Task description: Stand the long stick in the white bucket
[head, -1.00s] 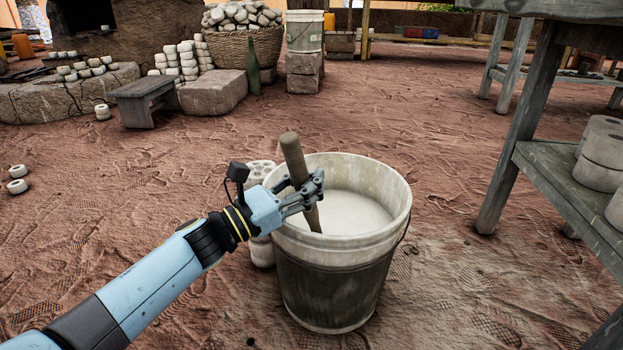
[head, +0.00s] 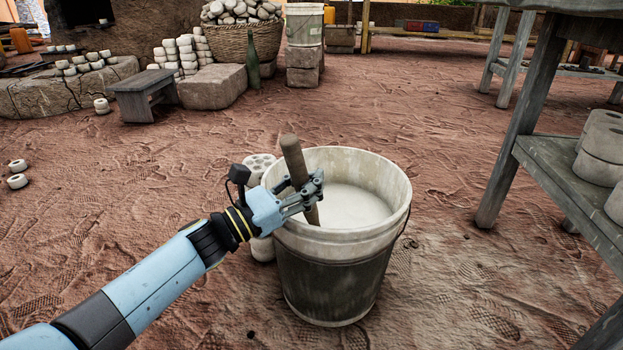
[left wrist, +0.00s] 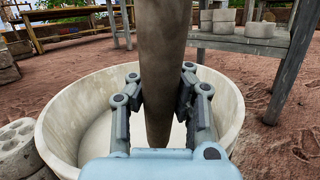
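The long stick (head: 294,160) is a brown wooden rod, tilted a little, with its top above the white bucket's rim. Its lower part is inside the bucket, close to the near left wall; I cannot tell whether its end touches the bottom. The white bucket (head: 340,250) stands upright on the dirt, its lower outside darkened and pale white stuff inside. My left gripper (head: 312,190) is at the bucket's left rim with its fingers around the stick. In the left wrist view the stick (left wrist: 160,60) stands between both fingers, over the bucket (left wrist: 68,120). My right gripper is not in view.
A pale block with holes (head: 259,167) stands against the bucket's left side. A wooden table with a lower shelf (head: 560,165) holding grey rings is at the right. A small stool (head: 145,92) and a basket (head: 243,45) are further back. Open dirt lies around the bucket.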

